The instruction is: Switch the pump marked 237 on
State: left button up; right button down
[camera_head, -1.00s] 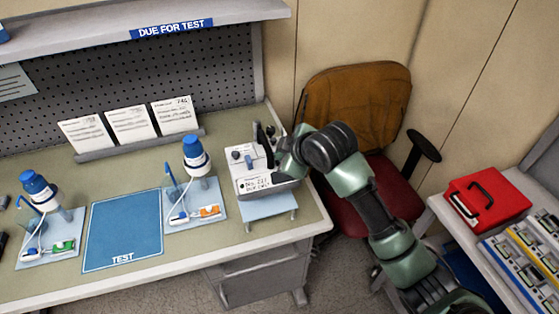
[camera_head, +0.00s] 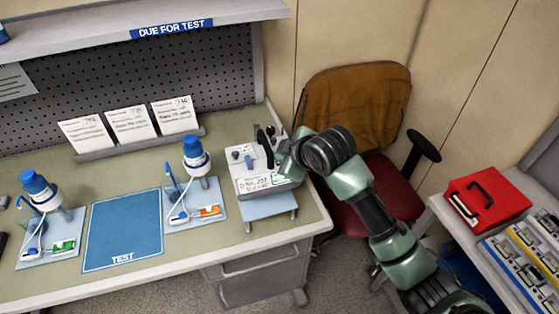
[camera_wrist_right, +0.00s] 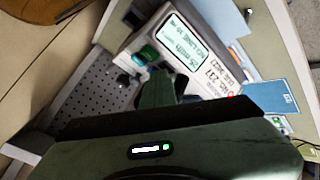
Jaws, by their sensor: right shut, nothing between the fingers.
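The pump (camera_head: 240,165) is a pale box on a small light-blue stand at the right end of the bench. The right wrist view shows the pump (camera_wrist_right: 205,65) with "No. 237" on its face. Its pale-green display (camera_wrist_right: 180,55) reads "25 ml/h" and "NO LINE". A green control (camera_wrist_right: 147,54) sits beside the display, and a small red mark (camera_wrist_right: 232,97) shows near the label. My right gripper (camera_head: 270,145) is shut and empty, over the pump's far right part; I cannot tell whether it touches. My left gripper is out of view.
Two blue-capped devices (camera_head: 197,160) (camera_head: 38,190) stand on blue mats left of the pump. A blue TEST mat (camera_head: 123,230) lies clear between them. Cards (camera_head: 130,124) lean at the back. A chair (camera_head: 355,100) and a red case (camera_head: 487,198) are to the right.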

jog(key=shift+r+p, duration=0.35)
jog(key=shift+r, duration=0.5)
jog(key=shift+w+r, duration=0.1)
jog(key=shift+r, duration=2.45)
